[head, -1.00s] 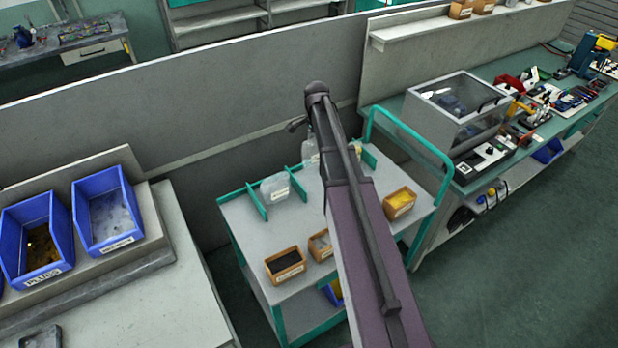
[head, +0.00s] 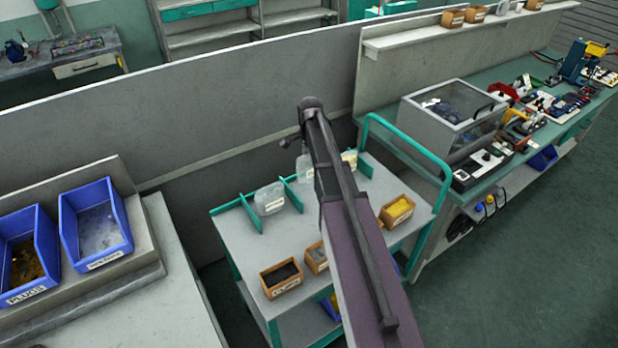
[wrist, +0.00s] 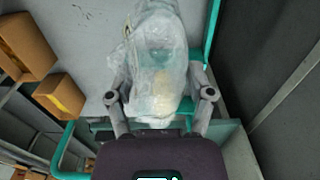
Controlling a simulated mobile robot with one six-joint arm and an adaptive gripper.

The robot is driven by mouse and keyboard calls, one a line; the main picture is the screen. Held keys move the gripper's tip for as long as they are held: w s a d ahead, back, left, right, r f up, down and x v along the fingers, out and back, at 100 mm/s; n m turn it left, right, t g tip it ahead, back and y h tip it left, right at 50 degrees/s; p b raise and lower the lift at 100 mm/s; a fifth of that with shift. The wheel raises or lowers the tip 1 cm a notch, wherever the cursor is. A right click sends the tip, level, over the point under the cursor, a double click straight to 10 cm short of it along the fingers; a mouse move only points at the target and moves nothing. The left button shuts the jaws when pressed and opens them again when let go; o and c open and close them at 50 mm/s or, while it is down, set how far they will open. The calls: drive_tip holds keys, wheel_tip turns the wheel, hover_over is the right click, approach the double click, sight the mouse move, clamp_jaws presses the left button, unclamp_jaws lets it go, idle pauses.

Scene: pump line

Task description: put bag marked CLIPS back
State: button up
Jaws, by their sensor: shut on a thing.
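My gripper (wrist: 160,98) is shut on a clear plastic bag (wrist: 155,50) in the wrist view, with a finger on each side. The bag has pale yellowish contents low down; I can read no marking on it. It is over the grey cart top (wrist: 88,62), and I cannot tell whether it touches. In the head view my arm hides the gripper. There, a clear bag (head: 270,199) stands at the left between green dividers (head: 292,194). Another clear bag (head: 305,170) and a pale yellowish bag (head: 350,159) show either side of the arm; I cannot tell which is held.
Orange boxes (head: 281,278) stand along the cart's near edge, one with yellow contents (head: 398,210). A green cart handle (head: 408,150) rises at the right. A grey partition (head: 190,135) runs behind. Blue bins (head: 97,225) stand on the left bench.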

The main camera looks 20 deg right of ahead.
sight(310, 171)
drive_tip(key=shift+f+b, duration=1.15)
drive_tip(key=shift+f, duration=0.4)
drive_tip(key=shift+f+b, duration=1.9)
drive_tip(key=shift+f, duration=0.15)
drive_tip(key=o, duration=1.1)
drive_tip(key=shift+r, duration=0.2)
wheel_tip(310, 171, up, 12)
drive_tip(key=p, duration=1.2)
